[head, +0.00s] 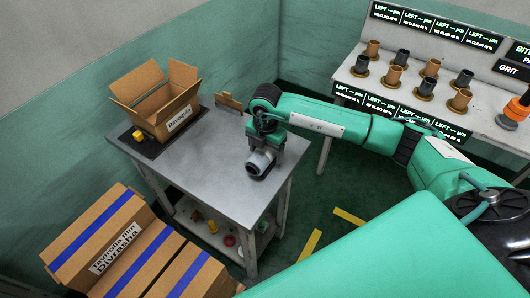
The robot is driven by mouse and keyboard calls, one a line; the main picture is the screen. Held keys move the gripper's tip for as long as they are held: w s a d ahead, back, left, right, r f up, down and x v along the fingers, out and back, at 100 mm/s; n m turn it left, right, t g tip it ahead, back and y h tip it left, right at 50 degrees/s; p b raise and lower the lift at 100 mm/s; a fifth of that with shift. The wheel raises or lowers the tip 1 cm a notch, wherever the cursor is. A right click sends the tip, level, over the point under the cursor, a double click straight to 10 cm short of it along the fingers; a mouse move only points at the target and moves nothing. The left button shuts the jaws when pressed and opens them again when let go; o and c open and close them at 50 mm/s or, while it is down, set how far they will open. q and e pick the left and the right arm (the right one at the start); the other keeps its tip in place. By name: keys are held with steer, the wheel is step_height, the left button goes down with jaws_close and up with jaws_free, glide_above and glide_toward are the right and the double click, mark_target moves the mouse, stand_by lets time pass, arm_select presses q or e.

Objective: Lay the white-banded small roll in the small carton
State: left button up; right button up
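My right arm reaches in from the right, and its gripper (262,158) is low over the right part of the grey table (212,150). A short grey cylinder with a pale band and a dark end, seemingly the small roll (260,164), shows at the gripper's tip. The fingers are not clear, so I cannot tell whether they are shut on it or whether it touches the table. The small carton (170,118) stands open, flaps up, at the table's left end, left of the gripper. Its inside floor is hidden. My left gripper is not in view.
A dark mat (149,147) lies under the carton, with a yellow object (138,135) at its front. A brown upright piece (228,103) stands at the table's back edge. Blue-striped closed cartons (112,240) fill the lower left. A rack (400,80) holds several brown and dark rolls.

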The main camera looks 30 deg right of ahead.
steer(key=c, duration=1)
steer(key=shift+r, duration=0.1)
